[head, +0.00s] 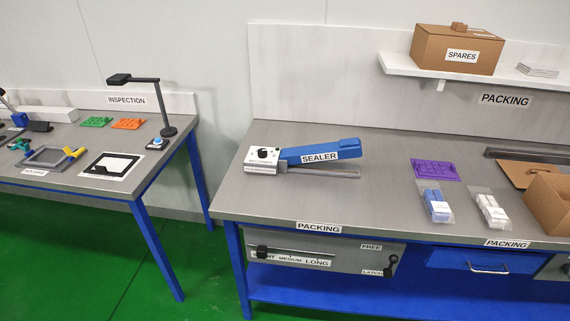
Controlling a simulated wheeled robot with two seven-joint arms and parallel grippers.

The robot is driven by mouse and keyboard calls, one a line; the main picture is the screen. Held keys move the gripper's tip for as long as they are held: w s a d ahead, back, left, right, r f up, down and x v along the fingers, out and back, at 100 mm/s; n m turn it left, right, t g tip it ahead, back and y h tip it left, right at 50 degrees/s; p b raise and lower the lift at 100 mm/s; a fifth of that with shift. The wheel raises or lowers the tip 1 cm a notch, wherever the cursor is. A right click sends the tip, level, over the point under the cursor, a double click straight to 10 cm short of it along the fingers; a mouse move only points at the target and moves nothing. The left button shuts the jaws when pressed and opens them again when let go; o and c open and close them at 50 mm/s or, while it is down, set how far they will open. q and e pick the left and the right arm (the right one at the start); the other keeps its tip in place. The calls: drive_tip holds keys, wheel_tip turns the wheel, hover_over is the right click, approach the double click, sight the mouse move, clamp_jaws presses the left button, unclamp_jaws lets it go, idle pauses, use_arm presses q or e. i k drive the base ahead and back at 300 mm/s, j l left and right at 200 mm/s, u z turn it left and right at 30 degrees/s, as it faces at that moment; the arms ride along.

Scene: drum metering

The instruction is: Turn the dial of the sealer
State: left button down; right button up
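The sealer (318,152) lies on the packing table, near its left end. It has a long blue upper arm with a SEALER label, raised at an angle over a grey lower bar. Its white control box (262,168) is at the left end. A dark round dial (263,152) sits on the box; its setting is too small to read. Neither of my grippers shows in the head view.
The packing table (385,190) also bears a purple tray (435,170), two bagged packs and an open cardboard box (549,203) at right. A shelf with a SPARES box (456,48) hangs above. The inspection table (130,184) stands at left, with a floor gap between.

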sight(262, 152)
drive_tip(key=i+l+z, duration=0.4)
drive_tip(key=i+l, duration=0.15)
drive_tip(key=i+l+z, duration=0.35)
drive_tip(key=i+l, duration=0.2)
drive_tip(key=i, duration=0.05)
